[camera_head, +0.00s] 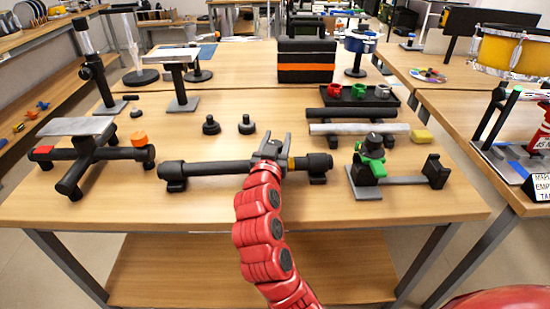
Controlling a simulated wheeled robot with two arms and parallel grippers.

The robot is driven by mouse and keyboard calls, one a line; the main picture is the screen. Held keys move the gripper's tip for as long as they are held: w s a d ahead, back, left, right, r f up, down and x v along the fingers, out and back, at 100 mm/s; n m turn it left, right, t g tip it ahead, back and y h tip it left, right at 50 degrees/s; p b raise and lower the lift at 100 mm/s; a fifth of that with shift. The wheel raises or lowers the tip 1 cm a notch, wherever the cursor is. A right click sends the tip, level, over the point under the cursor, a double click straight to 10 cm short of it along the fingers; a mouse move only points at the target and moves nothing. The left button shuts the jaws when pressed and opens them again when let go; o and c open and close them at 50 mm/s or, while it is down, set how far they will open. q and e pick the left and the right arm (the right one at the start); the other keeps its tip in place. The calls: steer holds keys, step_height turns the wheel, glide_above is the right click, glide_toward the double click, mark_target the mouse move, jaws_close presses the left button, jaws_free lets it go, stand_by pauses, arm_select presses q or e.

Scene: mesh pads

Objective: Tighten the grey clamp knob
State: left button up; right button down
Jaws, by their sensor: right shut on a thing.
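A dark telescope-like bar (205,168) lies across the front middle of the table on two small feet, with a yellow band near its right part. My right gripper (272,147), on the red arm coming up from the bottom, is at this bar, just left of the yellow band. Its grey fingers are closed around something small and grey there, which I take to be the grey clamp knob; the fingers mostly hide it. I cannot tell how far the knob is turned. My left gripper is not in view.
A black stand with a grey plate (77,126) is at the left. A green-and-black device (371,160) on a grey base is at the right. Two black knobs (246,125) stand behind the bar. A tray (398,98) of coloured cups is behind. The table's front strip is mostly clear.

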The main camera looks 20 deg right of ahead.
steer(key=m+g+h+b, duration=0.1)
steer(key=h+b, duration=0.1)
steer(key=m+g+h+b, duration=0.1)
steer(key=m+g+b, duration=0.1)
steer(key=b, duration=0.1)
steer(key=m+g+h+b, duration=0.1)
steer(key=h+b, duration=0.1)
steer(key=b, duration=0.1)
steer(key=shift+s+d+f+m+h, duration=0.3)
steer(key=shift+s+f, duration=0.1)
steer(key=shift+d+r+m+g+h+b, duration=0.1)
steer(key=shift+m+g+h+b, duration=0.3)
steer(key=shift+g, duration=0.3)
steer(key=g, duration=0.1)
steer(key=m+g+h, duration=0.1)
steer(key=m, duration=0.1)
steer(key=shift+s+d+r+g+h, duration=0.2)
steer(key=shift+s+r+g+h, duration=0.1)
steer(key=shift+g, duration=0.1)
steer(key=shift+s+d+m+g+h, duration=0.15)
steer(key=shift+m+g+h, duration=0.25)
steer(key=shift+m+g, duration=0.45)
steer(key=shift+s+g, duration=0.1)
steer(key=shift+g, duration=0.35)
steer(key=shift+c, duration=1.5)
jaws_free()
